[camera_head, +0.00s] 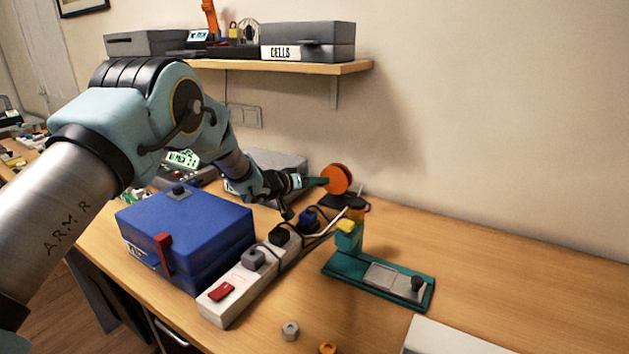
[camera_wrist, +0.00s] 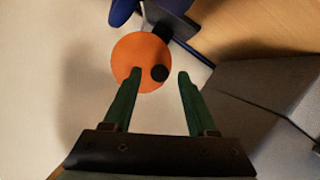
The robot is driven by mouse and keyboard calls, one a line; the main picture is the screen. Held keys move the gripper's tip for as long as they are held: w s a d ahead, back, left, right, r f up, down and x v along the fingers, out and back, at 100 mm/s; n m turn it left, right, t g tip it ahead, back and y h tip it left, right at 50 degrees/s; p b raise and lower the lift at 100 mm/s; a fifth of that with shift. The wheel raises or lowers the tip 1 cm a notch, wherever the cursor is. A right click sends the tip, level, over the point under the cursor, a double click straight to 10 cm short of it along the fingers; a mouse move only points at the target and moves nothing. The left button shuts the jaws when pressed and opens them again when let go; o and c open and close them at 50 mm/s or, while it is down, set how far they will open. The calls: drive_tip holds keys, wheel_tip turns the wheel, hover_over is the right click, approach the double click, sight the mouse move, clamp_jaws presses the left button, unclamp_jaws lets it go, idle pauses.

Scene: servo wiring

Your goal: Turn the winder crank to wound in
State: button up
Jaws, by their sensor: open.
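The winder's orange disc (camera_head: 337,179) stands upright on a dark base near the back of the bench, by the wall. In the wrist view the orange disc (camera_wrist: 135,58) faces me, with a round black crank knob (camera_wrist: 159,73) near its lower right edge. My gripper (camera_head: 318,182) reaches to the left side of the disc in the head view. In the wrist view my gripper (camera_wrist: 158,76) is open, with one green finger on each side of the knob. Whether either finger touches it I cannot tell. The knob is hidden in the head view.
A blue box (camera_head: 190,225) with a red latch stands below my arm. A white power strip (camera_head: 235,292) with plugs and cables runs beside it. A teal fixture (camera_head: 345,266) lies to the right. A grey box (camera_wrist: 275,95) is close right in the wrist view.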

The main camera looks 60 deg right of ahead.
drive_tip(key=shift+d, duration=0.1)
drive_tip(key=shift+c, duration=0.3)
clamp_jaws()
